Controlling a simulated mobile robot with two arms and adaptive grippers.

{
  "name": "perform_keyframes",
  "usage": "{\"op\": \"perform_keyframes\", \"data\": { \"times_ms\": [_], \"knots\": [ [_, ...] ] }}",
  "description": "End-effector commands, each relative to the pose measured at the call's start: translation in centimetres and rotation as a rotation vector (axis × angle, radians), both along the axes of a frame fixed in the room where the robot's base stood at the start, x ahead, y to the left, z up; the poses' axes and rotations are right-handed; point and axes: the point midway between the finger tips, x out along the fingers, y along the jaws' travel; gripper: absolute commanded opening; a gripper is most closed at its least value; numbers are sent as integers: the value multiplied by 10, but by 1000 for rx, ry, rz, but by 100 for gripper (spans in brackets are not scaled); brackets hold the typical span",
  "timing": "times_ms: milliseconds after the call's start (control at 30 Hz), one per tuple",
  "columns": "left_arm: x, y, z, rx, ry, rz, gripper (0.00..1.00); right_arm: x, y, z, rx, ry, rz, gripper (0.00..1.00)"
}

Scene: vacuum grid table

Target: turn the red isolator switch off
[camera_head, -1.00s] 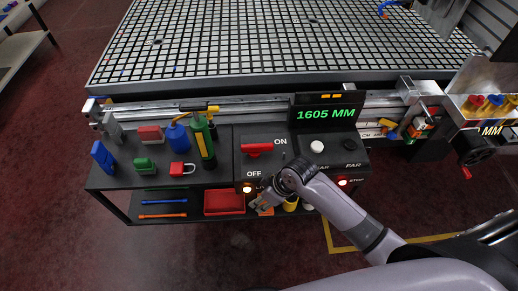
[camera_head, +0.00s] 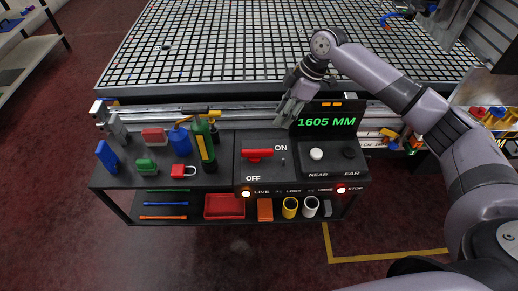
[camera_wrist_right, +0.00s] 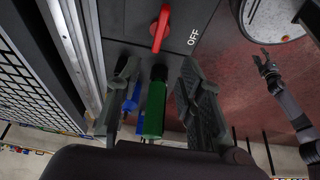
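The red isolator switch (camera_head: 257,155) sits on the black control panel (camera_head: 270,172). Its handle lies crosswise in the head view, with ON above right and OFF below. My right gripper (camera_head: 288,116) is above the panel's back edge, up and right of the switch and apart from it. In the right wrist view its fingers (camera_wrist_right: 163,105) are spread and empty. The red switch (camera_wrist_right: 160,28) shows beyond them near the top, beside the OFF label. My left gripper (camera_wrist_right: 266,62) shows small at the right of that view, too small to read; it is outside the head view.
The display (camera_head: 326,120) reading 1605 MM stands close right of my right gripper. A green bottle (camera_head: 204,145), a blue bottle (camera_head: 179,138) and a red padlock (camera_head: 183,171) stand left of the panel. The grid table (camera_head: 230,60) is behind. A white knob (camera_head: 316,154) is right of the switch.

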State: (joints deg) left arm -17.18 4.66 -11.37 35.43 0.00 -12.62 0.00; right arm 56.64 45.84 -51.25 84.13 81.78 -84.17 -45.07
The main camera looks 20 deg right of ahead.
Motion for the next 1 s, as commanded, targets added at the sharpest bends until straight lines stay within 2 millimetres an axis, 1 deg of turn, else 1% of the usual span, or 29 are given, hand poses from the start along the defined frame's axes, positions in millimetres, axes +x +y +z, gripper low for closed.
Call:
{"op": "perform_keyframes", "data": {
  "times_ms": [67, 167, 267, 600, 800, 900, 1000],
  "knots": [
    [0, 0, 1, 0, 0, 0, 40, 0, 1, -4, 1, 4, 2, 35],
    [0, 0, 2, -1, 0, -1, 40, 2, 6, -16, 1, 4, 1, 35],
    [0, -1, 4, -1, 0, -1, 40, 3, 14, -34, 1, 5, 1, 35],
    [0, -2, 10, -3, 0, -2, 40, 11, 42, -103, 1, 4, -2, 35],
    [1, -3, 12, -3, -1, -2, 40, 15, 55, -138, 0, 4, -1, 35],
    [1, -3, 12, -3, -2, -2, 40, 17, 59, -149, 1, 3, -1, 35],
    [1, -3, 12, -3, -2, -2, 40, 18, 62, -156, 0, 1, -2, 35]
  ]
}}
